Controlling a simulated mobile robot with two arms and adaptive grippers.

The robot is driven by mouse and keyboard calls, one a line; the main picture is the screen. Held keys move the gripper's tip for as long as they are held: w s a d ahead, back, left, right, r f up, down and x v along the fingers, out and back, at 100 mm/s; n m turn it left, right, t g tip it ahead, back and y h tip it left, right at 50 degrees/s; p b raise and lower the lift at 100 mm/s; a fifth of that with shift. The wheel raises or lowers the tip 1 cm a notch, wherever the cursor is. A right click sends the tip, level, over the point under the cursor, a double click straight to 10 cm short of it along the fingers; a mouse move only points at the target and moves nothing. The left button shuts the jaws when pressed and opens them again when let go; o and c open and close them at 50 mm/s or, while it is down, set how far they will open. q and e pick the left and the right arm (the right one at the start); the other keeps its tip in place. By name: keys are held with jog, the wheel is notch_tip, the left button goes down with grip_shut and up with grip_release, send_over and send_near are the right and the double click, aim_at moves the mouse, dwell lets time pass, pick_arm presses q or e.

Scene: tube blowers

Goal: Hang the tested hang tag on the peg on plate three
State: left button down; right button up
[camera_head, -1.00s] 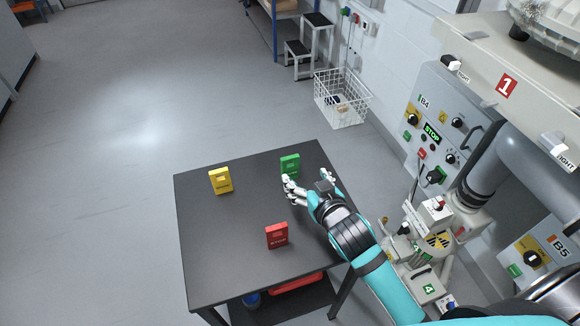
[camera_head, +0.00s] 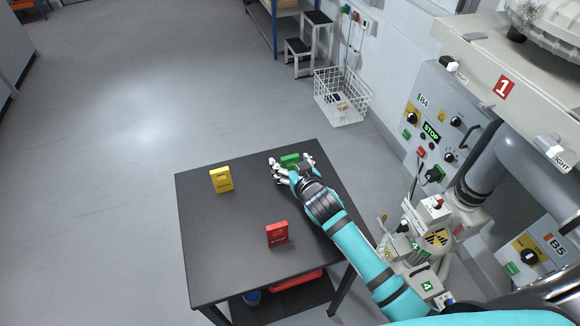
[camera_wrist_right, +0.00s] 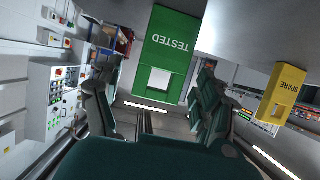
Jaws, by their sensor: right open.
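The green tag (camera_head: 291,161) stands on the black table near its far right corner. In the right wrist view the green tag (camera_wrist_right: 168,50) reads "TESTED", appears upside down, and lies between the open fingers. My right gripper (camera_head: 291,163) is open around the green tag, fingers on either side of it; I cannot tell whether they touch it. In the wrist view my right gripper (camera_wrist_right: 160,105) shows both fingers apart. My left gripper is not in view. I cannot make out plate three or its peg.
A yellow tag (camera_head: 221,179), marked "SPARE" in the wrist view (camera_wrist_right: 282,93), and a red tag (camera_head: 277,233) stand on the black table (camera_head: 220,240). A grey machine with panels (camera_head: 440,115) is at the right. A white wire basket (camera_head: 341,97) stands on the floor beyond.

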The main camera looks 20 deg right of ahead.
jog(key=c, duration=1)
notch_tip(320, 180, up, 10)
jog(key=shift+c, duration=0.2)
jog(key=d+v, duration=0.1)
jog(key=v, duration=1.4)
jog(key=shift+m+h, duration=0.3)
jog(key=shift+h, duration=0.1)
jog(key=shift+r, duration=0.1)
